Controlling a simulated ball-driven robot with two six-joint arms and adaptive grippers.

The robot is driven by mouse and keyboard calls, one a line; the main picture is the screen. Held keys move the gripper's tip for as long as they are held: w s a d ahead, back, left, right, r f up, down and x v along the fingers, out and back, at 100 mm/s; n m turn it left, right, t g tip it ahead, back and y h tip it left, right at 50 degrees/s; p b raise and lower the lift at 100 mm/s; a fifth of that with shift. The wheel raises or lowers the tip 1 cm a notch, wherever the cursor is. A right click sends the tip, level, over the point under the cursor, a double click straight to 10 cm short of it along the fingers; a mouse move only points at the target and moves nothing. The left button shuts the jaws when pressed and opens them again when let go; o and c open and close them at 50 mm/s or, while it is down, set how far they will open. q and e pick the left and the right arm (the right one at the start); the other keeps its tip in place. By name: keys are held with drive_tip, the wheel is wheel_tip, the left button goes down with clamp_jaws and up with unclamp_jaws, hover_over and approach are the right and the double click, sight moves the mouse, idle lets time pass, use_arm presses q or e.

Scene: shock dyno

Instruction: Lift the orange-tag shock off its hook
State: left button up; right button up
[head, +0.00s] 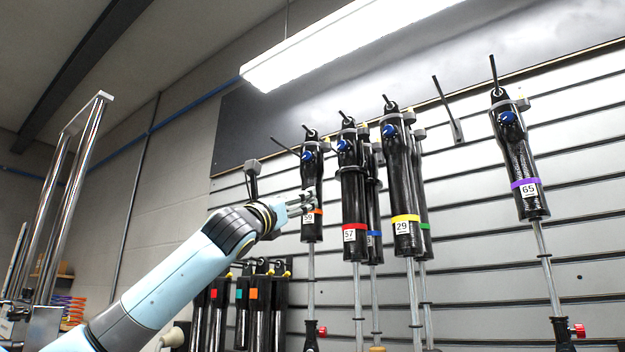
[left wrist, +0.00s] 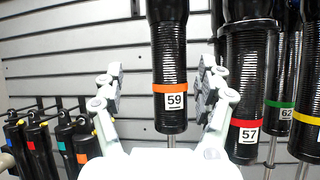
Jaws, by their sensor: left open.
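The orange-tag shock (head: 312,228) hangs on its hook at the left end of the row on the slatted wall. It is black with an orange band and a label reading 59. In the left wrist view the orange-tag shock (left wrist: 170,60) stands upright between and beyond the fingers of my left gripper (left wrist: 160,92). The fingers are open on either side of its body, with a visible gap to the left. In the head view my left gripper (head: 305,204) is at the height of the orange band. Contact cannot be told. My right gripper is not in view.
The red-tag shock 57 (head: 355,215) hangs close to the right, near my right-hand finger in the wrist view. Yellow-tag 29 (head: 402,190) and purple-tag 65 (head: 518,165) hang farther right. Several shorter shocks (head: 255,300) hang lower left. An empty hook (head: 450,115) sits between 29 and 65.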

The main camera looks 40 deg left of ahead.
sight(317, 180)
use_arm(q)
drive_tip(key=d+p+x, duration=0.1)
drive_tip(key=p+x, duration=0.2)
drive_tip(key=x, duration=0.5)
drive_tip(key=shift+w+r, duration=0.35)
drive_tip(key=shift+w, duration=0.05)
clamp_jaws()
drive_tip(key=c, duration=0.6)
unclamp_jaws()
drive_tip(key=shift+r, duration=0.15)
clamp_jaws()
